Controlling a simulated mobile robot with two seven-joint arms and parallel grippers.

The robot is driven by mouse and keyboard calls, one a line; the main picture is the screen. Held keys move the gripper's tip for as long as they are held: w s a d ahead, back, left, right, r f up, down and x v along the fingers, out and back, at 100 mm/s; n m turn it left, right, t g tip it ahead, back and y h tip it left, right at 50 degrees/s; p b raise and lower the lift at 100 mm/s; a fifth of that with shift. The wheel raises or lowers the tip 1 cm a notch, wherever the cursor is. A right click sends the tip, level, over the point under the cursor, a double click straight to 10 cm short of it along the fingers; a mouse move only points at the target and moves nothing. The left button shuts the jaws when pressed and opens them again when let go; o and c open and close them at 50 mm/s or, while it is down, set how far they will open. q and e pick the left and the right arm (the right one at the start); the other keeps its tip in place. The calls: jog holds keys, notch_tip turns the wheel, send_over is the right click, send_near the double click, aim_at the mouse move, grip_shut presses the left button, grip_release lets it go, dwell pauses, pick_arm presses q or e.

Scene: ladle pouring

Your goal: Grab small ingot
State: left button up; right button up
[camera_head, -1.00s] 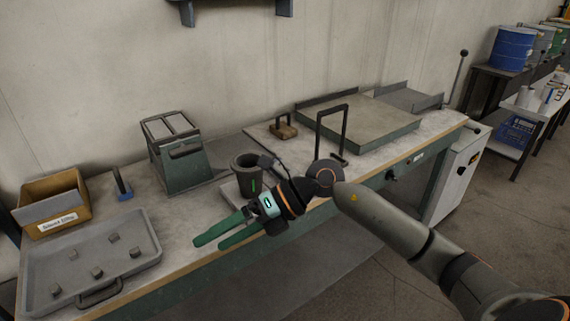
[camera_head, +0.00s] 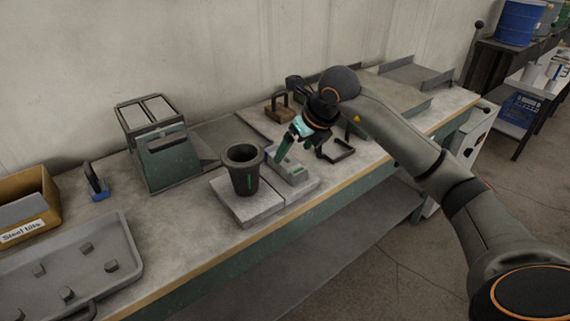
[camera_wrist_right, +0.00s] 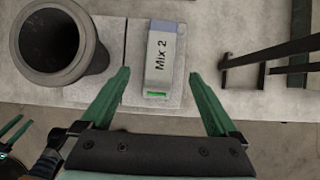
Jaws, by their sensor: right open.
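A pale grey block labelled "Mix 2" (camera_wrist_right: 160,57), with a green mark on its front end, lies on a flat slab (camera_wrist_right: 137,60) in the right wrist view. In the head view the block (camera_head: 293,174) is partly hidden by my right gripper (camera_head: 300,160). In the wrist view my right gripper (camera_wrist_right: 168,100) is open and empty, its green fingers to either side of the block's near end and apart from it. At the wrist view's left edge, two green fingers of my left gripper (camera_wrist_right: 12,130) show, spread apart. Several small grey cubes (camera_head: 66,293) lie in a tray (camera_head: 125,245).
A dark round pot (camera_head: 243,170) stands on a slab just left of the block. A black handle frame (camera_head: 338,153) is close on the right. A green metal stand (camera_head: 165,155), a wooden block with handle (camera_head: 279,108) and a cardboard box (camera_head: 35,195) are on the bench.

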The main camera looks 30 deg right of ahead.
aim_at(286, 160)
jog(key=x, duration=0.6)
jog(key=shift+r, duration=0.1)
grip_shut()
dwell(0.6)
jog(key=shift+w+r, duration=0.1)
jog(key=shift+r, duration=0.05)
